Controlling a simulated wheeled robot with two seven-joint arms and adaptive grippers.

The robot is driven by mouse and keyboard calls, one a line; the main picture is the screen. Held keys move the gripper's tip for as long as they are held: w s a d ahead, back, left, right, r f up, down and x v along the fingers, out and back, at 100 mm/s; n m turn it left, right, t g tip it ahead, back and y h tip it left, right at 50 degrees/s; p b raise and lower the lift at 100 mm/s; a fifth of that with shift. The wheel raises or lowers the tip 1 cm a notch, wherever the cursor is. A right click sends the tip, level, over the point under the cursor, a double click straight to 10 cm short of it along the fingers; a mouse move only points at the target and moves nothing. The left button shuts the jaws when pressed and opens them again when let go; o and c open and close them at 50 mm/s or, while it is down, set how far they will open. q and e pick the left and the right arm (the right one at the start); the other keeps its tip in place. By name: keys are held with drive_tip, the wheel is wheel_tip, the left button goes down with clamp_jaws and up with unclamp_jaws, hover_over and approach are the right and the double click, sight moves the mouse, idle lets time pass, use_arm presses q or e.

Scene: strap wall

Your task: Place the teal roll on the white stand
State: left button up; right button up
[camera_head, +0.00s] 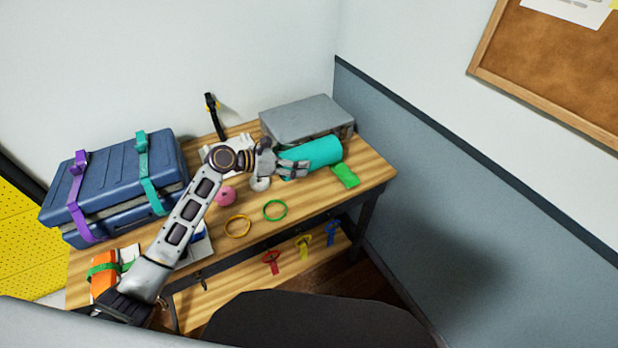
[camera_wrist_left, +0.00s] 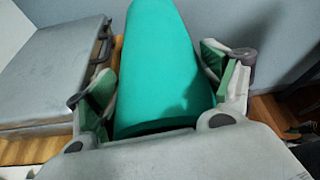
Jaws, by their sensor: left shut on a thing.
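The teal roll (camera_head: 315,152) lies at the right part of the wooden table, in front of the grey case. My left gripper (camera_head: 292,168) is at its near left end, shut on it. In the left wrist view the roll (camera_wrist_left: 162,65) runs away from me between the two green-padded fingers of my left gripper (camera_wrist_left: 165,85). I cannot tell whether the roll is lifted off the table. White parts (camera_head: 240,143) that may be the white stand show behind my left wrist, partly hidden by it. My right gripper is not in view.
The grey case (camera_head: 305,118) stands close behind the roll; a green piece (camera_head: 345,175) lies at its right. A pink roll (camera_head: 225,196), yellow ring (camera_head: 237,226) and green ring (camera_head: 275,210) lie in front. A strapped blue suitcase (camera_head: 115,180) fills the left. Walls close off the back and right.

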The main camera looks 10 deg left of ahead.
use_arm(q)
drive_tip(key=shift+f, duration=2.55)
drive_tip(key=shift+f, duration=0.1)
drive_tip(key=shift+c, duration=0.2)
drive_tip(key=shift+f+b, duration=0.3)
drive_tip(key=shift+f, duration=1.45)
drive_tip(key=shift+f, duration=0.1)
drive_tip(key=o, duration=1)
drive_tip(key=shift+o, duration=0.2)
drive_tip(key=v, duration=1.2)
